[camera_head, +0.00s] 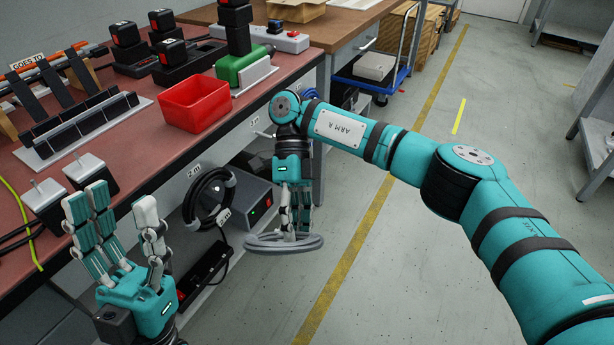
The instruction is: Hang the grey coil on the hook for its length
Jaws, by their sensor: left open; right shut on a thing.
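The grey coil (262,246) hangs flat, in front of the bench's side and above the floor. My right gripper (291,230) points down and is shut on the coil. A tag on the grey coil cannot be made out. A black coil (190,203) hangs on the bench front below a small white length label (194,171), which seems to read 2 m. Another small label (255,121) is further right on the bench front, too small to read. The hooks themselves are not clear. My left gripper (115,215) is open and empty at the bench's near edge.
The red-topped bench (150,125) carries a red bin (195,102), black battery chargers and a tool rack (90,125). A grey box (252,198) and a black power strip (205,272) sit beneath. Floor to the right is free; a blue cart (375,82) stands behind.

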